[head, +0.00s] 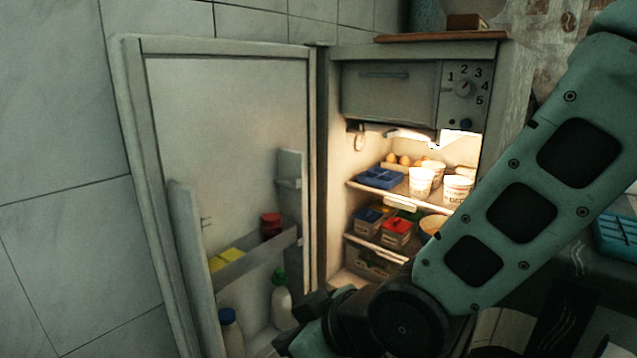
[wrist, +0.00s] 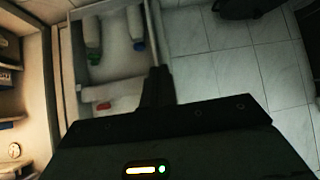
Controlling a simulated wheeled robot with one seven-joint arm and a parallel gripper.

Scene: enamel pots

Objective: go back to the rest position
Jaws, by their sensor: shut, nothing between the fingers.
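My gripper (head: 312,308) is at the lower middle of the head view, in front of the inner side of the open fridge door (head: 225,130). Its dark fingers also show in the wrist view (wrist: 155,88), together with nothing between them. My green arm comes down from the upper right and hides part of the fridge's right side. The open fridge (head: 390,95) is lit inside. I cannot tell from these views whether the gripper touches the door.
Fridge shelves hold a blue box (head: 380,178), white tubs (head: 421,182) and a red container (head: 397,232). Door racks hold a red jar (head: 271,225) and bottles (head: 282,300). A blue-green crate (head: 615,238) sits at right. Tiled floor (wrist: 250,60) is largely clear in the wrist view.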

